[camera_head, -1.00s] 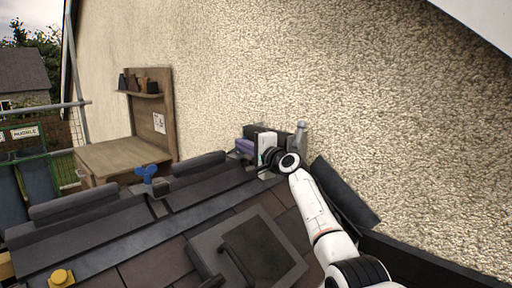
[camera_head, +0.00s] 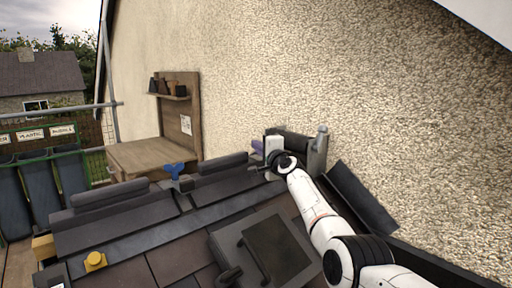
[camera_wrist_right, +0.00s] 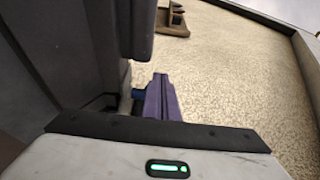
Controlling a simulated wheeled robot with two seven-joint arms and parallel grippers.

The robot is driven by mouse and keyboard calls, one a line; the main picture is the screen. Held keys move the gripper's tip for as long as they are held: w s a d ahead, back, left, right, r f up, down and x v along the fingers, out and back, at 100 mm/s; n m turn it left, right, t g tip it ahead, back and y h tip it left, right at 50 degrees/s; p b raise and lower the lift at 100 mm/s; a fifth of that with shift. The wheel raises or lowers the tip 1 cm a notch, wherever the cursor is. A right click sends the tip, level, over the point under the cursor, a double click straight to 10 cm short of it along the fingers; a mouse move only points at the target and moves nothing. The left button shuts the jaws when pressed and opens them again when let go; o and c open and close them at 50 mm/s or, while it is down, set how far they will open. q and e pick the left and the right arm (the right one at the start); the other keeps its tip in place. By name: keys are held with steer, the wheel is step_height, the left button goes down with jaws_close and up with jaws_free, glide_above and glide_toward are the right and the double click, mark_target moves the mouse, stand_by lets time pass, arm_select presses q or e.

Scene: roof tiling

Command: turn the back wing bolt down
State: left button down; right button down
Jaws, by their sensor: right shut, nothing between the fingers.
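A blue wing bolt (camera_head: 174,170) stands upright on the roof, beside a gap between dark ridge tiles, in the head view. It is left of my right gripper (camera_head: 257,147) and well apart from it. The gripper has a white body and purple fingers. It is held low by the wall, over the far end of the ridge. In the right wrist view its fingers (camera_wrist_right: 158,100) are shut with nothing between them. A small blue part (camera_wrist_right: 137,93) shows just behind them, mostly hidden; I cannot tell whether it is another wing bolt. My left gripper is not in view.
Dark ridge tiles (camera_head: 110,212) run along the roof. A grey post (camera_head: 319,150) and a leaning dark tile (camera_head: 360,197) stand right of my gripper. A wooden bench (camera_head: 145,153) stands behind.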

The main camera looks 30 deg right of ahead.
steer(key=shift+w+a+r, duration=0.1)
steer(key=shift+a+r+p, duration=0.1)
steer(key=shift+r+p, duration=0.05)
steer(key=shift+p, duration=0.4)
